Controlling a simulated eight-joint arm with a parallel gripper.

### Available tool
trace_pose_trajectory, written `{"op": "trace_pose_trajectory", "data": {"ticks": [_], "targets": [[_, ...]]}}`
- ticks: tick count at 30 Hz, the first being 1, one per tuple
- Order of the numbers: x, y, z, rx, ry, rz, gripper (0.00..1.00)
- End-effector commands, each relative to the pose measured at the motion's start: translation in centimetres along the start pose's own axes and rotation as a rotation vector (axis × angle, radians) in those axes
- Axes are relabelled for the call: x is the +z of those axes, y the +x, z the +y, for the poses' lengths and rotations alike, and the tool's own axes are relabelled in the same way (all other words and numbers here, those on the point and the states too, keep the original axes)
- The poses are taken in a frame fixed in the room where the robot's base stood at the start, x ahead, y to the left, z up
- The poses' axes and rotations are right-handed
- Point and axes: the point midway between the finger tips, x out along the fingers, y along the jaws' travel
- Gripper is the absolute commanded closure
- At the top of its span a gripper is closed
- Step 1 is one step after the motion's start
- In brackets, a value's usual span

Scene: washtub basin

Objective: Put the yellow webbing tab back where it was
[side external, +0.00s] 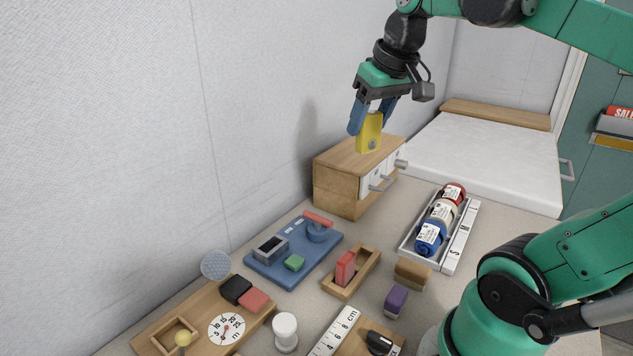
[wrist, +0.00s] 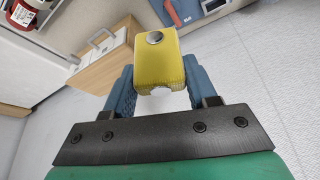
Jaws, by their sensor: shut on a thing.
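The yellow webbing tab (side external: 369,132) hangs from my gripper (side external: 374,110), which is shut on it by its upper end. The tab has a metal snap near its lower end. In the side external view it shows in front of and above the small wooden drawer box (side external: 335,185). I cannot tell the exact gap between them. In the wrist view the tab (wrist: 158,62) sits between the blue fingers of my gripper (wrist: 157,92), its snap facing the camera. The drawer box (wrist: 112,65) is behind it, to the left.
A white tray (side external: 408,247) with rolled bundles stands right of the drawer box. A blue board (side external: 268,275) with small parts, a wooden tray (side external: 331,291) with a red block, a purple block (side external: 395,301) and a dial board (side external: 200,317) lie nearer. A white lidded surface (side external: 480,155) is behind.

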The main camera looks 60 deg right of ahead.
Motion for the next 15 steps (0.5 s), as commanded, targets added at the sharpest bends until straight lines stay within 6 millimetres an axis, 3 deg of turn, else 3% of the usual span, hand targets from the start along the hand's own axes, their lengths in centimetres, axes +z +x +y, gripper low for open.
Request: {"op": "trace_pose_trajectory", "data": {"ticks": [5, 15], "targets": [[1.4, 1.7, 0.5, 0.008, 0.019, 0.0, 1.0], [4.3, 9.1, 0.4, 0.007, 0.018, 0.0, 1.0]]}}
